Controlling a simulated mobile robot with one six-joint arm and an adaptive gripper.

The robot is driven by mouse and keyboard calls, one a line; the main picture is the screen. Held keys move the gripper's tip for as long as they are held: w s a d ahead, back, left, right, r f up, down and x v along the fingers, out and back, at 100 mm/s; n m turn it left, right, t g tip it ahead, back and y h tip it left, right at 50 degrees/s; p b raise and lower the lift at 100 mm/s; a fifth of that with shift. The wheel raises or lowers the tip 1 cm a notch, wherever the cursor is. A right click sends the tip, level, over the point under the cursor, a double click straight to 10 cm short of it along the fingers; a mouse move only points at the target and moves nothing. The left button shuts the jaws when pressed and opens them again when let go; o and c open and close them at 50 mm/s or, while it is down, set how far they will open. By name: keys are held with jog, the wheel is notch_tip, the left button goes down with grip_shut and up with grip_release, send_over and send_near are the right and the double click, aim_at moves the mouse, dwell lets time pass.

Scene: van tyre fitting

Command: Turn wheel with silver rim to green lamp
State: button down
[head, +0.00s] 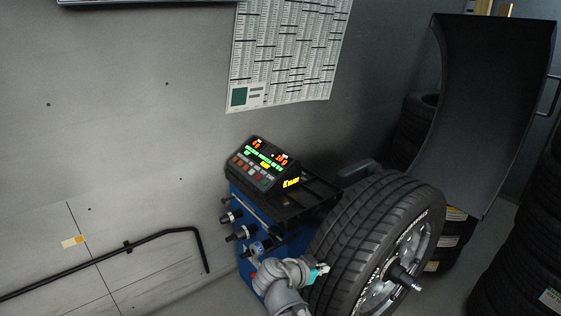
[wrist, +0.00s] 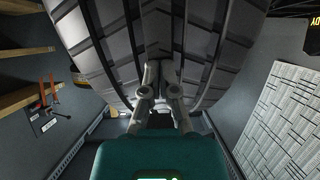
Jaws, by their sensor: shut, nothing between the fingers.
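The wheel with the silver rim (head: 408,258) is mounted upright on the blue balancing machine (head: 247,215), its black tread (head: 352,238) facing left toward my arm. My gripper (head: 322,271) is at the left side of the tread, partly hidden behind my wrist. In the wrist view my gripper (wrist: 160,66) is shut and empty, its fingertips at the tread (wrist: 195,45); I cannot tell whether they touch it. The machine's display panel (head: 264,165) shows lit red digits and green and yellow lights. Which light is the green lamp is too small to tell.
A raised dark wheel guard (head: 490,100) stands behind the wheel. Stacks of tyres (head: 520,255) stand at the right and behind. A black bar (head: 110,255) runs along the left wall. A chart (head: 285,55) hangs on the wall; open space lies left of the machine.

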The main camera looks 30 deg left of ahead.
aim_at(317, 287)
jog(key=shift+f, duration=0.25)
jog(key=shift+s+a+f+b, duration=0.15)
jog(key=shift+s+f+b, duration=0.25)
jog(key=shift+f+b, duration=0.3)
jog(key=shift+s+f+b, duration=0.15)
jog(key=shift+f+b, duration=0.05)
jog(key=shift+b, duration=0.15)
jog(key=shift+s+a+f+b, duration=0.1)
jog(key=shift+f+b, duration=0.2)
jog(key=shift+b, duration=0.05)
jog(key=shift+s+f+b, duration=0.25)
jog(key=shift+f+b, duration=0.45)
jog(key=shift+b, duration=0.05)
dwell(0.4)
jog(key=shift+s+a+f+b, duration=0.15)
jog(key=shift+s+f+b, duration=0.05)
jog(key=shift+f+b, duration=0.25)
jog(key=shift+s+a+f+b, duration=0.1)
jog(key=shift+s+f+b, duration=0.05)
jog(key=shift+f+b, duration=0.2)
jog(key=shift+f, duration=0.2)
jog(key=shift+s+r, duration=0.1)
jog(key=shift+s, duration=0.05)
dwell(0.4)
